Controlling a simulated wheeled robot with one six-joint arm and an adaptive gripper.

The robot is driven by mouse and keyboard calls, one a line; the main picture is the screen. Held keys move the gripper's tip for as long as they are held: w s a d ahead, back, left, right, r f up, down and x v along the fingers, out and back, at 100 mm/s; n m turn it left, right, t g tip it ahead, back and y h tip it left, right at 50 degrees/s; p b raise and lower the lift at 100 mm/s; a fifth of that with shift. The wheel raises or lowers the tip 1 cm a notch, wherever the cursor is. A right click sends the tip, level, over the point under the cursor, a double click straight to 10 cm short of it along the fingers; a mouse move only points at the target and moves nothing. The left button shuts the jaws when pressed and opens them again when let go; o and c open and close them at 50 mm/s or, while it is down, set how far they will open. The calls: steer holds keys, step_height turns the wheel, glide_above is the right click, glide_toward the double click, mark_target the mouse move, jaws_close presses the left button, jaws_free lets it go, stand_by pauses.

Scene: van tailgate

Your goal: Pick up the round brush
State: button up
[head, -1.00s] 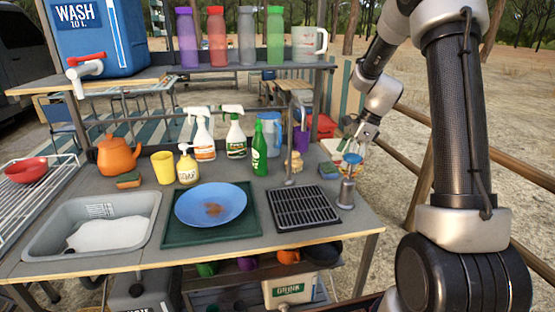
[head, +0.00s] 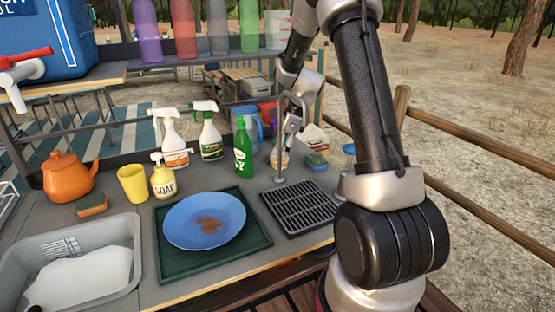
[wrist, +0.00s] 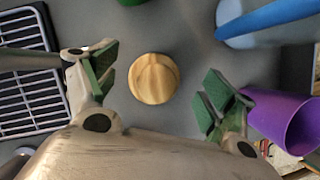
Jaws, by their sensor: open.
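The round brush (wrist: 154,78) shows in the wrist view as a round, pale wooden knob standing on the grey counter. In the head view it is a small tan shape (head: 280,158) behind the tap, partly hidden by the tap and my arm. My gripper (wrist: 160,88) is open above it, one green-padded finger to its left and one to its right. The pads show clear gaps to the brush, and nothing is held. In the head view my gripper (head: 291,127) is small and partly hidden by the tap pipe.
A drain grate (head: 298,207) and bent tap (head: 280,178) stand close in front. A green bottle (head: 243,150) and blue jug (head: 246,124) are to the left. A purple cup (wrist: 288,120) is near the right finger. A blue-green sponge (head: 316,161) lies to the right.

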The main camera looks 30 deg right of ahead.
steer(key=x, duration=0.3)
steer(key=shift+f, duration=0.35)
steer(key=shift+s, duration=0.1)
steer(key=c, duration=1.1)
step_height(320, 180, up, 18)
